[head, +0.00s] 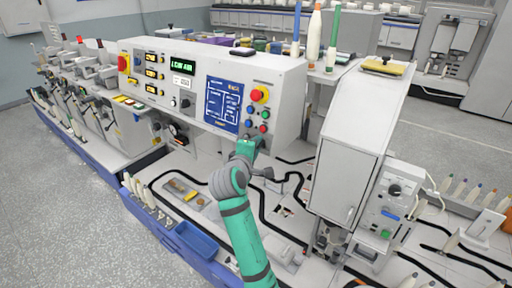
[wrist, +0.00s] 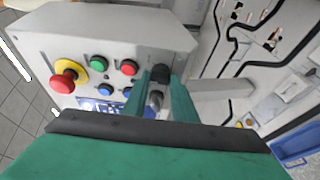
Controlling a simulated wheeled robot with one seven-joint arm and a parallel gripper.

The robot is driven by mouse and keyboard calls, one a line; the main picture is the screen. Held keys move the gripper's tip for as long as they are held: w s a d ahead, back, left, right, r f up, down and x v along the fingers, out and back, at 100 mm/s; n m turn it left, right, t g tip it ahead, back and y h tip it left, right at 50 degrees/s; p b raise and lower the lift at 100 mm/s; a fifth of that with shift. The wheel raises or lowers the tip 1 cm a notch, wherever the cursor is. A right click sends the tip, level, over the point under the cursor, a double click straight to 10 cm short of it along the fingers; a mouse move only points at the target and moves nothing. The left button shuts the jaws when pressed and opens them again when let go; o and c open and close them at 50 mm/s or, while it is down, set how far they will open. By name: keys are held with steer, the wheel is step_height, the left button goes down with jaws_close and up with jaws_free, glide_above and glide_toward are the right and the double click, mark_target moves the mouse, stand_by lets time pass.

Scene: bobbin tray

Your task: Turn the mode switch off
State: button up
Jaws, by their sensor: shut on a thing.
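The mode switch (wrist: 160,72) shows in the wrist view as a small dark knob with a grey part, low on the control panel beside the coloured buttons. My gripper (wrist: 160,84) has its two green fingers on either side of it and is shut on it. In the head view my gripper (head: 257,141) is at the lower right part of the panel face, just below the buttons, and hides the switch there. I cannot tell which setting the knob points to.
A red emergency stop (wrist: 66,80) on a yellow ring and green, red and blue buttons lie close by on the control panel (head: 210,65). A grey housing (head: 352,130) stands to the right. Black cables (head: 265,205) run over the pale deck below.

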steer(key=o, duration=1)
steer(key=shift+o, duration=0.2)
steer(key=v, duration=1)
steer(key=shift+s, duration=0.4)
